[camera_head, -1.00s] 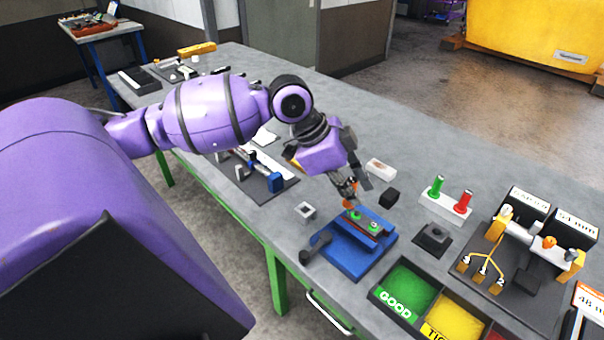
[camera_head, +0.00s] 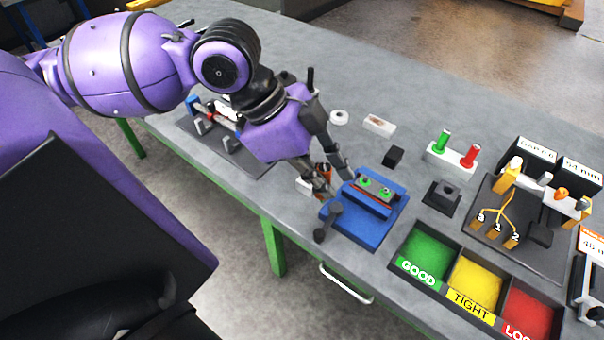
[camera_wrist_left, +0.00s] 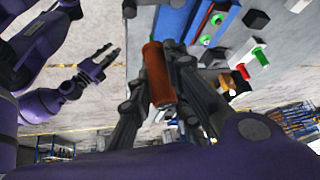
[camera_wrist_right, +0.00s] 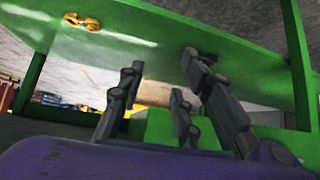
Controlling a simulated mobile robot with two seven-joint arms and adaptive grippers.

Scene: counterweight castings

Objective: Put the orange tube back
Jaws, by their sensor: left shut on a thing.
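The orange tube (camera_wrist_left: 158,74) is between the fingers of my left gripper (camera_wrist_left: 160,100) in the left wrist view. In the head view my left gripper (camera_head: 325,182) is just left of the blue fixture (camera_head: 360,222), and a bit of the tube (camera_head: 324,170) shows at its fingers. A white hollow block (camera_head: 305,186) is partly hidden behind these fingers. I cannot tell whether the tube touches it. My right gripper (camera_wrist_right: 160,95) is open and empty, low beside the table's green frame. It also shows in the left wrist view (camera_wrist_left: 112,57).
A dark hammer-like tool (camera_head: 324,222) lies at the fixture's left edge. A black block (camera_head: 393,156), a white block (camera_head: 379,125) and a stand with green and red pegs (camera_head: 450,153) are behind it. The GOOD (camera_head: 428,250), TIGHT and red bins stand to the right.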

